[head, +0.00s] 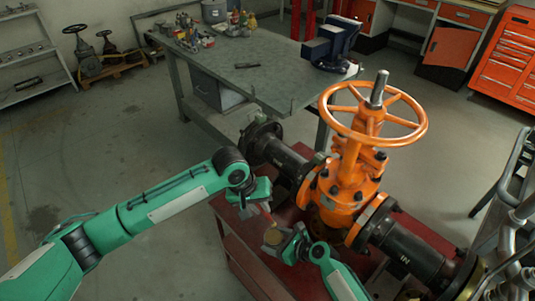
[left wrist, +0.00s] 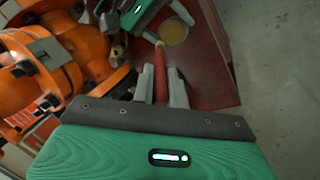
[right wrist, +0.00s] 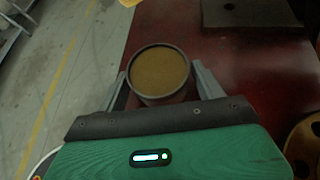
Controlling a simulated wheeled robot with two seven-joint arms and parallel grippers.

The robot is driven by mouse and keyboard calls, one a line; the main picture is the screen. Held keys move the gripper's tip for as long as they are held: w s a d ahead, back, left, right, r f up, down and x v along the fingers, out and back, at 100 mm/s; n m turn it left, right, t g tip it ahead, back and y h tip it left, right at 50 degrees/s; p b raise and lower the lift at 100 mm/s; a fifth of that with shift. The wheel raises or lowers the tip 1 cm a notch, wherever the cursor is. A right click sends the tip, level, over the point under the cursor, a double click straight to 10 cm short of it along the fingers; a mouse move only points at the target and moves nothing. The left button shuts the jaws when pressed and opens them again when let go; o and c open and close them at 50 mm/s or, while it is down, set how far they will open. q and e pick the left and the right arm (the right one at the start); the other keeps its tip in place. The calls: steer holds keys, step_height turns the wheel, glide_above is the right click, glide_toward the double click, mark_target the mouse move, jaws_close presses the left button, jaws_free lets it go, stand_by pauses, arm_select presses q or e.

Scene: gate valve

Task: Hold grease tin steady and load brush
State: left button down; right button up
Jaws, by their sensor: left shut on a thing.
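The grease tin (right wrist: 160,72), round, open-topped and full of brown grease, is on the red surface. It shows in the left wrist view (left wrist: 173,32) and small in the head view (head: 273,236). My left gripper (head: 257,205) is shut on the red-handled brush (left wrist: 160,80), which points at the tin. The brush's head end lies close to the tin's rim; I cannot tell whether it touches grease. My right gripper (right wrist: 160,80) has one finger on each side of the tin, close to its wall. Whether both fingers press on it is unclear.
The orange gate valve (head: 350,170) with its handwheel (head: 415,115) and dark pipes rises just right of my grippers. The red stand (head: 232,228) carries it. A workbench (head: 225,60) with a blue vise (head: 330,45) stands behind.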

steer(key=shift+o, duration=1.1)
